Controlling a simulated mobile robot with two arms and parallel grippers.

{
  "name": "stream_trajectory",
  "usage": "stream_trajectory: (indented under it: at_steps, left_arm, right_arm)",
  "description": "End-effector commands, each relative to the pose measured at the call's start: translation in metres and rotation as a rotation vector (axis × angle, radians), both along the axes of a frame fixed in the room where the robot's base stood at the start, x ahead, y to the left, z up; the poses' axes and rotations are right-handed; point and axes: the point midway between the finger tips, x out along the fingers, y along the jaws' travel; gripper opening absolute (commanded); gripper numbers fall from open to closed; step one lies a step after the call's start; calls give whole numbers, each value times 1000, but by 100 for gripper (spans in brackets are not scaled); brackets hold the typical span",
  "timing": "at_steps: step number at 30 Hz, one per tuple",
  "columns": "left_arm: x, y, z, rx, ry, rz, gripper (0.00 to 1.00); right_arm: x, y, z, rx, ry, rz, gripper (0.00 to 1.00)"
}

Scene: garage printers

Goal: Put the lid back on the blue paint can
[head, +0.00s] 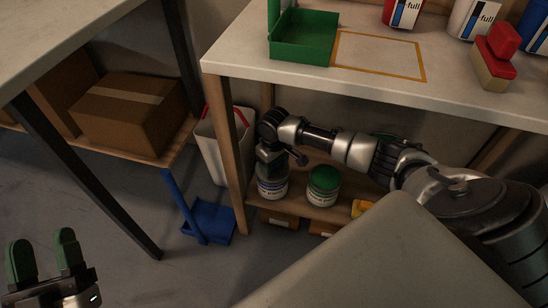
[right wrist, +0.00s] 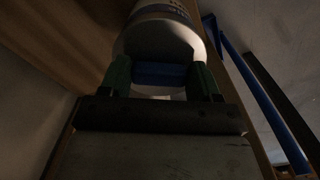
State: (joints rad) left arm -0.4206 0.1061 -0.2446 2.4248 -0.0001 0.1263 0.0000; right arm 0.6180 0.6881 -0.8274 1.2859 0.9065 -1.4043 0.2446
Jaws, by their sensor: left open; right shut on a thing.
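A white paint can (head: 272,188) with a printed label stands on the low shelf under the workbench. Its top is hidden behind my right gripper in the head view. In the right wrist view the can (right wrist: 158,40) fills the top centre, just beyond the fingers. My right gripper (right wrist: 160,76) is shut on a blue piece (right wrist: 158,74), which looks like the blue lid. It is at the can's top, but I cannot tell whether the lid is seated. My left gripper (head: 42,250) is open and empty at the lower left, far from the can.
A green-lidded can (head: 323,186) stands right of the first can on the shelf (head: 296,206). The workbench (head: 300,82) is above my right arm. A white bin (head: 212,145) and blue dustpan (head: 210,222) are to the left.

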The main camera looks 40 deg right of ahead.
Motion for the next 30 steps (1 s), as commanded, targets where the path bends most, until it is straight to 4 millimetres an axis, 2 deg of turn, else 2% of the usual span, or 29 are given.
stream_trajectory:
  at_steps: [30]
  left_arm:
    - [9,2,-19,47,168,12,53]
  right_arm:
    - [0,0,-2,0,0,-1,40]
